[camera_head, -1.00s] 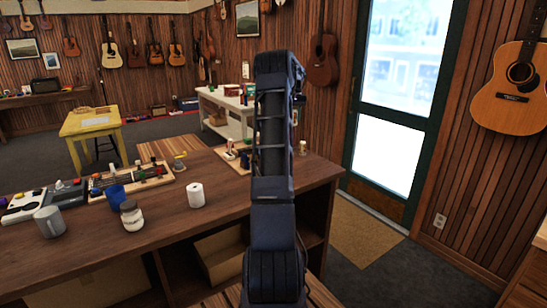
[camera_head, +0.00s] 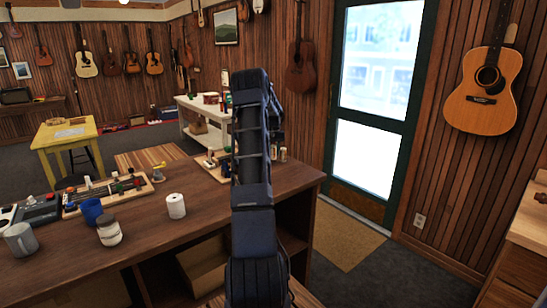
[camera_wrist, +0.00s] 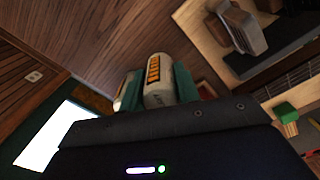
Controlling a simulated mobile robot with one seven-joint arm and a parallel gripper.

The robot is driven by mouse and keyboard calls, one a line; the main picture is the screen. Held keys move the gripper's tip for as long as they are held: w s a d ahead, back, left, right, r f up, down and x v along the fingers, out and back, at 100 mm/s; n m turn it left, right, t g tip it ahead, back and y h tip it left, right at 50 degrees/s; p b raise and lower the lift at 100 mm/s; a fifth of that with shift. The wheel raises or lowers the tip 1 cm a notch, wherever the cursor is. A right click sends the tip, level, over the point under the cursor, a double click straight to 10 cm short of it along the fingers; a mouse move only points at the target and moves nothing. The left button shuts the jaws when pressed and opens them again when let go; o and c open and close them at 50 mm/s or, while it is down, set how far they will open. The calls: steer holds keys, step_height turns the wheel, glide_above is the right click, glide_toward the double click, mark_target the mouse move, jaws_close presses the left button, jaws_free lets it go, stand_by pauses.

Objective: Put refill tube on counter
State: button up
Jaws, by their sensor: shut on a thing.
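My gripper (camera_wrist: 157,88) shows in the wrist view with green finger pads, shut on the refill tube (camera_wrist: 158,80), which is white with an orange and black label. The brown wooden counter (camera_head: 150,232) stands in front of me in the head view. In that view my raised arm crosses the counter's right part and mostly hides my gripper. I cannot tell whether the tube touches the counter.
A white roll (camera_head: 176,206), a lidded jar (camera_head: 109,231), a blue cup (camera_head: 90,210) and a grey mug (camera_head: 20,240) stand on the counter's left part. Bare wood shows around the roll.

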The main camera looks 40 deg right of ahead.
mark_target(273, 155)
steer(key=shift+f, duration=1.55)
steer(key=shift+f, duration=0.15)
steer(key=o, duration=1)
steer(key=shift+c, duration=0.2)
